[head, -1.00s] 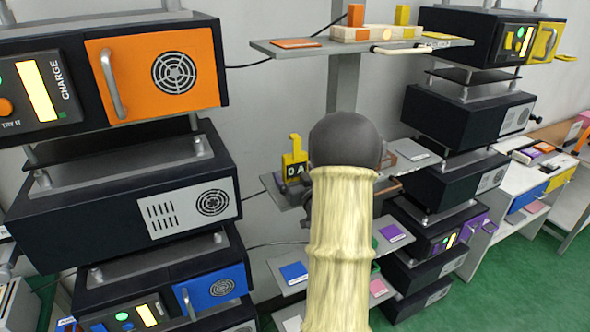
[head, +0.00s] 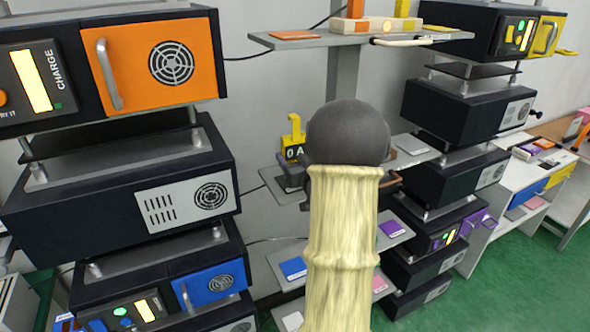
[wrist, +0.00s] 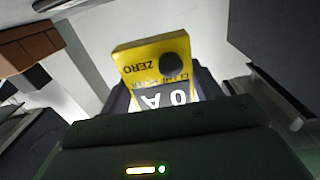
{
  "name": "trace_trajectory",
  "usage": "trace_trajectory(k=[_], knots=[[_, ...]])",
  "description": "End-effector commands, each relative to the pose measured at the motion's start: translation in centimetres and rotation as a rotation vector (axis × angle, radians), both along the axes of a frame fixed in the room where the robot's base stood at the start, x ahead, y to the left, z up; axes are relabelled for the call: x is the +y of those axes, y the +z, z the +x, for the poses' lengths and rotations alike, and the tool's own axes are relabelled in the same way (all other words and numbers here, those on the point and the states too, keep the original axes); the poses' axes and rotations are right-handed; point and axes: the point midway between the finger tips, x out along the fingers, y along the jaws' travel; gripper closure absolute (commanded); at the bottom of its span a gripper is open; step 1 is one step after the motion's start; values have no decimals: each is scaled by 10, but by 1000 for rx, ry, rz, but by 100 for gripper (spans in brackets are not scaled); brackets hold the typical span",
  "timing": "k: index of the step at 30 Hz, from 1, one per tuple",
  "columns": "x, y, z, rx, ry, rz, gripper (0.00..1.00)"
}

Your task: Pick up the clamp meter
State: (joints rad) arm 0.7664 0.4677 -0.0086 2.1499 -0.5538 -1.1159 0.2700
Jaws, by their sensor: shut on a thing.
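The clamp meter (head: 293,140) is yellow with a black "0 A" display. In the head view it shows just left of my arm, above the middle shelf (head: 285,193) of the centre rack. Its lower part is partly hidden, so I cannot tell how large any gap below it is. In the wrist view the clamp meter (wrist: 157,68) stands between my dark fingers, with its "ZERO" lettering and a round black knob showing. My gripper (wrist: 165,98) is shut on it.
A stack of dark units with an orange door (head: 160,62) stands at left, another dark stack (head: 455,105) at right. The upper shelf (head: 300,42) holds a block fixture and juts out above. Lower shelves carry a blue card (head: 293,268) and a purple card (head: 391,229).

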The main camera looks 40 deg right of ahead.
Motion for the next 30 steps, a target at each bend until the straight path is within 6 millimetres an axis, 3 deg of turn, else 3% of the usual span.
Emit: trace_trajectory(k=[6, 11, 30], knots=[[0, 39, 0, -5, 0, -7, 65], [0, 58, 0, -3, 1, -4, 65], [0, 62, 0, -1, 0, -1, 65]])
